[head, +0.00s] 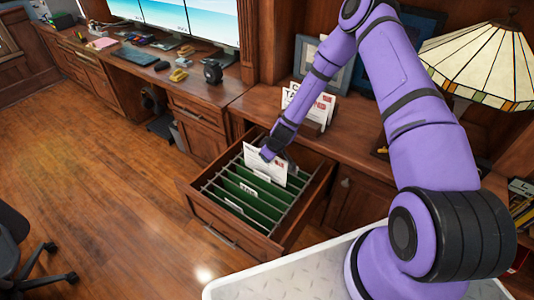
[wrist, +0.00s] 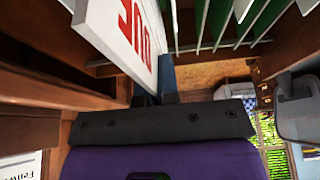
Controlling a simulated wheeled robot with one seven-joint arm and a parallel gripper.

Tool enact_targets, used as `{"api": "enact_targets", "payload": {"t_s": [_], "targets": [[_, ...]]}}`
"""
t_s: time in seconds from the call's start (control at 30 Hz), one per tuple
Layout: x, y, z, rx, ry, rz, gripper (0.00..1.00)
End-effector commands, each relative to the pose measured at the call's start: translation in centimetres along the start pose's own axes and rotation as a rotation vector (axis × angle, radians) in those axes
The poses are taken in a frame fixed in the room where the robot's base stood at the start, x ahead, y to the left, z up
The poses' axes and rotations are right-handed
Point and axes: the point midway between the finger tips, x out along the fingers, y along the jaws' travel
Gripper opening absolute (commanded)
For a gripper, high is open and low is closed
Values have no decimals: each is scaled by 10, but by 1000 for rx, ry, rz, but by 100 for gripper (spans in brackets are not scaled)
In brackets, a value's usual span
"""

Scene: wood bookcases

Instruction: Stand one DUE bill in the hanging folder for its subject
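My gripper (head: 270,154) is over the rear part of an open drawer and shut on a white bill (head: 264,167) by its upper edge. In the wrist view the bill (wrist: 121,34) shows large red letters reading DUE beside the fingers (wrist: 168,92). The bill stands roughly upright, slightly tilted, near the back hanging folders. I cannot tell whether its lower edge is inside a folder. The green hanging folders (head: 240,197) carry white tabs, most too small to read. More bills (head: 312,106) stand in a holder on the counter behind the drawer.
The wooden drawer (head: 222,233) is pulled out of the cabinet, with open floor (head: 100,190) to its left. A stained-glass lamp (head: 482,68) and picture frames (head: 330,65) stand on the counter. A desk with monitors, a phone (head: 179,75) and stationery extends to the left.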

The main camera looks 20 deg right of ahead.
Motion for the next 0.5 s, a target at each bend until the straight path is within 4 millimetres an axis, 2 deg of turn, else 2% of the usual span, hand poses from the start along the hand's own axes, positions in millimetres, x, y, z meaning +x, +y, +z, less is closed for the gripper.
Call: {"api": "enact_targets", "payload": {"t_s": [0.5], "targets": [[37, -1, 15, 0, -1, -1, 0]]}}
